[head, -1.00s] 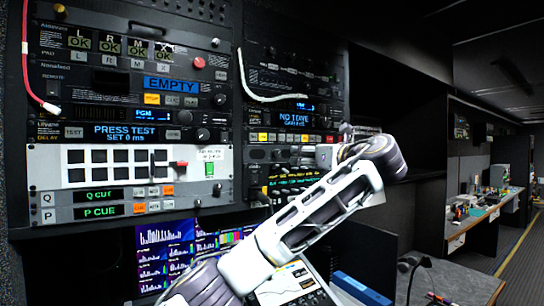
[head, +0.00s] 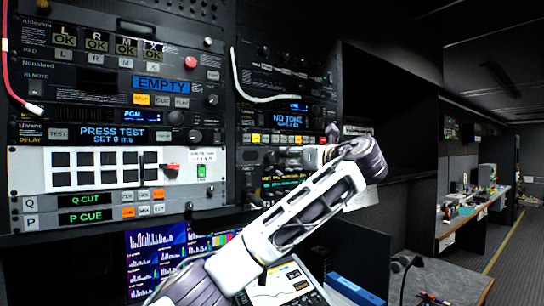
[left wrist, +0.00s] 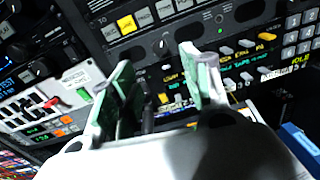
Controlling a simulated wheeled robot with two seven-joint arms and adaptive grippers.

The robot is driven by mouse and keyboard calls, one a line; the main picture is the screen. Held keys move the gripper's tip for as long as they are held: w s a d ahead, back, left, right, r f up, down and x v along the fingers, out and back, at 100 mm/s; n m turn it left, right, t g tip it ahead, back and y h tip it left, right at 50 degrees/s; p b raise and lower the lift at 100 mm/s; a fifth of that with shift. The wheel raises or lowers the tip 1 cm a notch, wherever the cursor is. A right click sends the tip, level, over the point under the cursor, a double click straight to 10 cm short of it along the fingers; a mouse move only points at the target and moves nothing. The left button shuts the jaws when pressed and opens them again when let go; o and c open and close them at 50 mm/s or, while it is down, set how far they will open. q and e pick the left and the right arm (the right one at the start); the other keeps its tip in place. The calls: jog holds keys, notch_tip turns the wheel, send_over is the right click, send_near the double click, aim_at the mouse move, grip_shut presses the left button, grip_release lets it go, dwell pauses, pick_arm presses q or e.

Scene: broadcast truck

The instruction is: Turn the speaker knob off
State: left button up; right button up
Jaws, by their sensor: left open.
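My left gripper (head: 270,163) reaches from the lower middle to the black equipment rack in the head view. In the left wrist view its two green-padded fingers (left wrist: 157,64) are apart with nothing held between them. A small dark knob with a white pointer (left wrist: 163,43) shows on the rack panel just beyond the gap between the fingertips. I cannot read a label that marks it as the speaker knob. The fingers appear apart from it. In the head view my gripper and wrist hide this part of the panel. My right gripper is not in view.
A row of lit and grey buttons (left wrist: 126,23) runs above the knob. A white panel with black squares (head: 105,168) is to the left. Monitors (head: 165,255) stand below. A cable (head: 262,97) loops on the rack above. The aisle (head: 515,245) at the right is clear.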

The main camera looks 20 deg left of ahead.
aim_at(271, 156)
pick_arm(q)
jog(key=p+x, duration=0.3)
jog(key=x, duration=0.7)
jog(key=shift+w+a+r, duration=0.1)
jog(key=shift+w+a, duration=0.05)
jog(key=shift+a, duration=0.15)
jog(key=shift+w+a+p, duration=0.3)
jog(key=shift+w+a, duration=0.2)
jog(key=shift+a, duration=0.05)
jog(key=shift+c, duration=0.3)
jog(key=c, duration=1)
